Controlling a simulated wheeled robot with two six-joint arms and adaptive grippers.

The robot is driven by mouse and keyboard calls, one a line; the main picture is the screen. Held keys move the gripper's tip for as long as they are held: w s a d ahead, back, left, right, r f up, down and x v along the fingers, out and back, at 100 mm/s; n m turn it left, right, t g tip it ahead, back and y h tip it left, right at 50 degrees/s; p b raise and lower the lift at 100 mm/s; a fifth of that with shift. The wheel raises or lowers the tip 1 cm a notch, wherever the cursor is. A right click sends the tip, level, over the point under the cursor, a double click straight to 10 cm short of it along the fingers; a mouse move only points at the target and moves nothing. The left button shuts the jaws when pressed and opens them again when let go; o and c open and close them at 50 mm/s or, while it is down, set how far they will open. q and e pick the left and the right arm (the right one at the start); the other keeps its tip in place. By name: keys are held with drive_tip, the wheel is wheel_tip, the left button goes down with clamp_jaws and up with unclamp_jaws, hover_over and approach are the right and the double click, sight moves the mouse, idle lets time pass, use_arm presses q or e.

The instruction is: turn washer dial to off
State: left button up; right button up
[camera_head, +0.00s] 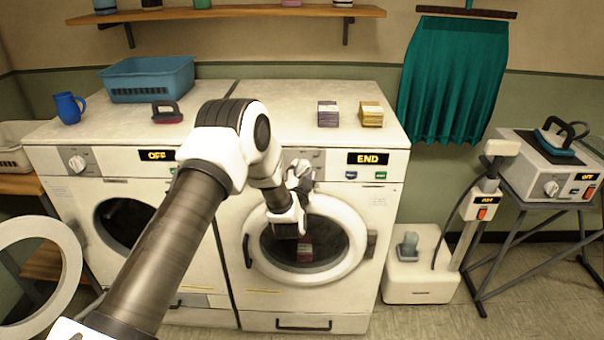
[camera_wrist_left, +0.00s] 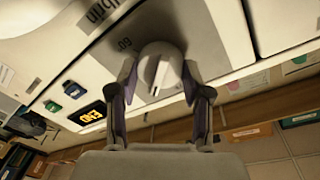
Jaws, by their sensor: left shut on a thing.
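The right washer (camera_head: 385,215) has its door shut, and its display (camera_head: 368,158) reads END. My right gripper is not in view.
The left washer (camera_head: 60,180) reads OFF, and its round door (camera_head: 40,265) stands open. A blue basket (camera_head: 150,80), blue mug (camera_head: 69,107), brush (camera_head: 167,112) and two stacks (camera_head: 328,114) (camera_head: 371,114) sit on top. A steamer (camera_head: 420,278) and a press table (camera_head: 550,175) stand right.

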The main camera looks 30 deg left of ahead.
use_arm(q)
drive_tip(key=shift+f+n+b, duration=0.25)
drive_tip(key=shift+n+b, duration=1.15)
drive_tip(key=shift+b, duration=0.1)
drive_tip(key=n+b, duration=0.3)
drive_tip(key=shift+n+y, duration=0.3)
drive_tip(key=n+b, duration=0.2)
drive_tip(key=b, duration=0.1)
drive_tip(key=shift+n, duration=0.4)
drive_tip(key=shift+r+n+y+b, duration=0.1)
drive_tip(key=shift+n+y+b, duration=0.2)
drive_tip(key=shift+n+y, duration=0.15)
drive_tip(key=o, duration=1.2)
drive_tip(key=shift+c, duration=0.2)
